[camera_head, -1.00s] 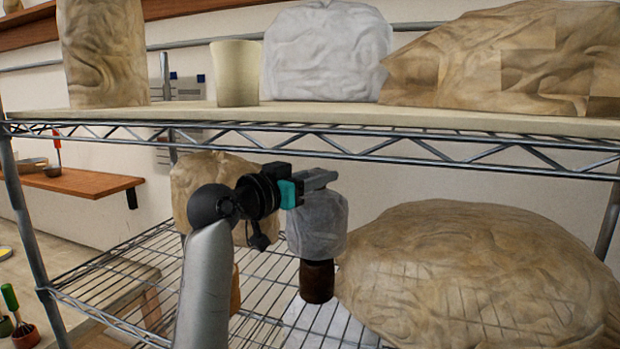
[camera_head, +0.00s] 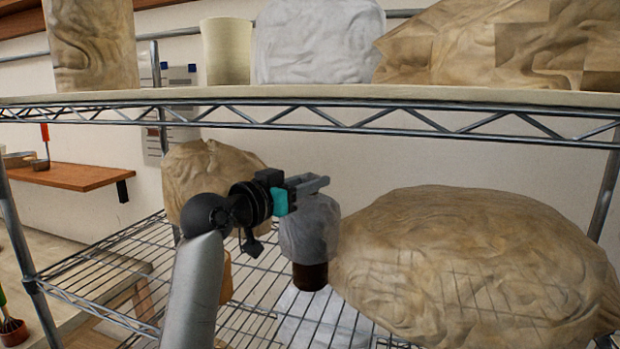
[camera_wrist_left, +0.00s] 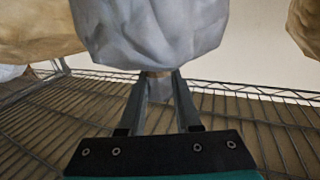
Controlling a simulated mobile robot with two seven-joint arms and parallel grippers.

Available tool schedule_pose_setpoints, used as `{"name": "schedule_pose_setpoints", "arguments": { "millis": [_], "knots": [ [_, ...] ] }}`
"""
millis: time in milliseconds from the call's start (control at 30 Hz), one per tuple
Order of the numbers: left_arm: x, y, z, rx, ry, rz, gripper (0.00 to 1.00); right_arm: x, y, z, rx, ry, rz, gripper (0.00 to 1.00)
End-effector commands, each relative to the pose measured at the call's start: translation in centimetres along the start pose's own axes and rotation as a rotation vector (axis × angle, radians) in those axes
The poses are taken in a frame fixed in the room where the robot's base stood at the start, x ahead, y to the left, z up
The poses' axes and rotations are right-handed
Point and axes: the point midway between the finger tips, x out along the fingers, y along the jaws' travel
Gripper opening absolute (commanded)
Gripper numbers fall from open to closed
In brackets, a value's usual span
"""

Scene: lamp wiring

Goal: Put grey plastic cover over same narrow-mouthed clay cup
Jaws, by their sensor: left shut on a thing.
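The grey plastic cover (camera_head: 309,232) hangs over the upper part of a dark brown cup (camera_head: 310,276) on the lower wire shelf. Only the cup's lower part shows below the cover; its mouth is hidden. My left gripper (camera_head: 315,184) is at the top of the cover, shut on it. In the left wrist view the cover (camera_wrist_left: 150,30) fills the top middle, just beyond the fingertips (camera_wrist_left: 158,78). The cup is hidden there. My right gripper is not in view.
A large tan wrapped bundle (camera_head: 470,265) stands close right of the cup. Another tan wrapped bundle (camera_head: 205,175) is behind my left arm. The upper shelf (camera_head: 300,93) passes above my gripper and holds a pale cup (camera_head: 226,52) and wrapped things.

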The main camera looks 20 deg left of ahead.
Motion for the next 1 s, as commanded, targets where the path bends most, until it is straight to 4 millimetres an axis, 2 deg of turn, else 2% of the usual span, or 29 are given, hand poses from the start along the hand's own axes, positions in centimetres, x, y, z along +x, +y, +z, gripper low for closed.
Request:
{"name": "schedule_pose_setpoints", "arguments": {
  "millis": [100,600,1000],
  "knots": [
    [0.0,0.0,1.3,0.0,-0.002,0.0,0.0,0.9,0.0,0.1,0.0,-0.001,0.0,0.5],
    [0.0,0.0,5.2,0.0,-0.001,0.0,0.0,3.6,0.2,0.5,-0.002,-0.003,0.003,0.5],
    [0.0,0.0,6.8,0.0,-0.001,0.001,0.0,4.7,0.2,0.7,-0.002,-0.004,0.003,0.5]
  ]
}}
